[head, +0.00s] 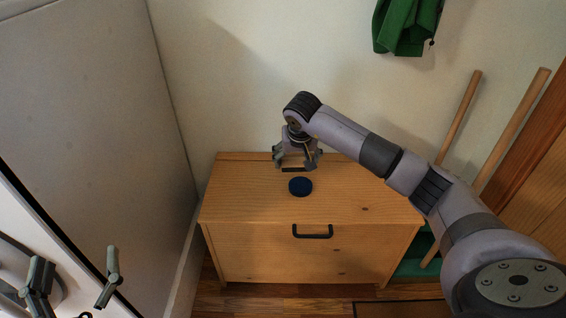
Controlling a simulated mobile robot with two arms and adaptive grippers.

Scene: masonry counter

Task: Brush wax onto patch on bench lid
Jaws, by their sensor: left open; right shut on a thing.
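The wooden bench (250,205) stands against the wall, its lid closed, with a black handle (312,231) on its front. A round, dark blue, flat thing (300,187) lies on the lid; I cannot tell whether it is a wax tin. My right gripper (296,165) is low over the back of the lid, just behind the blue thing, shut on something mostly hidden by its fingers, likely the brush. A thin dark strip shows under the fingers. I cannot make out a patch. My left gripper (75,288) is open and empty at the lower left, away from the bench.
Two wooden poles (510,130) lean at the right of the bench. A green cloth (407,25) hangs on the wall above. A pale panel (90,90) stands at the left. The lid's left and right parts are clear.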

